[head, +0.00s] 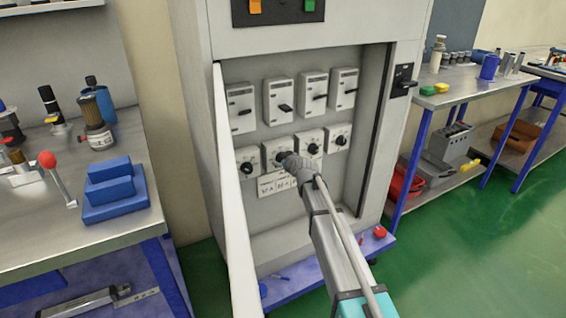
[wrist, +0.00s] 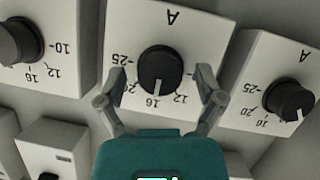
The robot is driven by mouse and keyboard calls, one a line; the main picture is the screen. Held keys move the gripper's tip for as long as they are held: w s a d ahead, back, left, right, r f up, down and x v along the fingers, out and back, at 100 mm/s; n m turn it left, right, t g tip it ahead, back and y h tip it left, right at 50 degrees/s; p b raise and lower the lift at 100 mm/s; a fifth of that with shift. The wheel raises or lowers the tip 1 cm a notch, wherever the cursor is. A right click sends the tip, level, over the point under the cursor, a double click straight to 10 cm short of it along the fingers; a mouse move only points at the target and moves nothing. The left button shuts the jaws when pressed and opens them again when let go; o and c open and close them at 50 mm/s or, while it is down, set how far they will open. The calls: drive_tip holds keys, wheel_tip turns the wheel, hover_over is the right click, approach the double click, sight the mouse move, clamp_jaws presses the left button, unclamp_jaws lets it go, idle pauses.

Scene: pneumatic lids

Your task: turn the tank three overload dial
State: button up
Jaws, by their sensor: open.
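The row of overload dials sits under the switches in the open cabinet. My gripper (head: 286,158) is at the second dial from the left (head: 269,147) and partly covers it in the head view. In the wrist view that dial's black knob (wrist: 159,69) lies between the two fingers of my open gripper (wrist: 161,76), one finger on each side, with gaps showing. The knob's white mark points at about 16. Neighbouring dials show at the left (wrist: 18,40) and the right (wrist: 288,100). I cannot read which dial belongs to tank three.
The open cabinet door (head: 235,215) stands along the left side. Workbenches flank the cabinet, one with blue blocks (head: 113,188). Green floor (head: 470,260) is clear at right.

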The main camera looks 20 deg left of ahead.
drive_tip(key=c, duration=1.1)
drive_tip(key=shift+c, duration=0.2)
drive_tip(key=shift+m, duration=0.3)
drive_tip(key=m+g+y, duration=0.1)
drive_tip(key=m, duration=0.1)
drive_tip(key=shift+w+m+g+y, duration=0.15)
drive_tip(key=shift+m+g+y, duration=0.15)
drive_tip(key=shift+g, duration=0.1)
drive_tip(key=shift+m+g+y+b, duration=0.35)
drive_tip(key=shift+m+g+y, duration=0.35)
drive_tip(key=shift+m, duration=0.7)
